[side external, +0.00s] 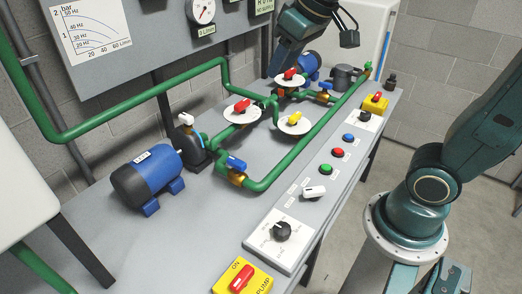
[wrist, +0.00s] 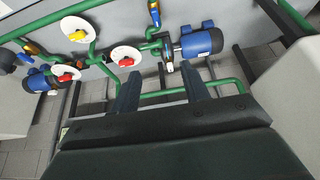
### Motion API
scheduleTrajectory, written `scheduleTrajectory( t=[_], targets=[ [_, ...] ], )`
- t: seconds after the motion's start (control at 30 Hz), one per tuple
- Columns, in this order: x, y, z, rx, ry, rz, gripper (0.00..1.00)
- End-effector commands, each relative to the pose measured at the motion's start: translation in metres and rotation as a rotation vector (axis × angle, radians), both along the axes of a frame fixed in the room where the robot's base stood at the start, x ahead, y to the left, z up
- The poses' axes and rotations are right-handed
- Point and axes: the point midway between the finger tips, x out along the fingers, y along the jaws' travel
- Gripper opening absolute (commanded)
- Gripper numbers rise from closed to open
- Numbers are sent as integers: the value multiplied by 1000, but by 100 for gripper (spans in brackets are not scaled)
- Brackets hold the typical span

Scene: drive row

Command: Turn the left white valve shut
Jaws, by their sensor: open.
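A white lever valve (side external: 184,119) stands on the dark pump head at the left, beside the blue motor (side external: 147,178). Its white handle tilts up and to the left in the side view. In the wrist view a small white handle (wrist: 169,67) shows beside the blue motor at upper right. My gripper (side external: 345,28) is at the top of the side view, over the far end of the bench and well away from the left valve. In the wrist view my gripper (wrist: 161,88) is open, with nothing between its fingers.
White discs with red (side external: 242,106) and yellow (side external: 294,118) handles sit on green pipes between valve and gripper. A blue-handled valve (side external: 236,163) is in front. A gauge board (side external: 95,35) stands behind. Switches and buttons line the front edge; grey bench near the left motor is bare.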

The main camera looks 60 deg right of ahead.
Motion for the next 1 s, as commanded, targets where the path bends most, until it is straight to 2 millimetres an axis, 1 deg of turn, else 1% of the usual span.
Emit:
scheduleTrajectory(
  t=[0.03,0.1,0.27,0.47,0.67,0.8,1.0],
  targets=[
    [14,0,-1,0,6,0,45],
    [32,0,0,0,9,0,45],
    [72,1,-5,0,19,0,45],
    [123,2,-17,0,30,0,45],
    [172,2,-37,0,41,0,45],
    [204,3,-56,0,50,0,45],
    [246,4,-85,0,59,0,45]
  ],
)
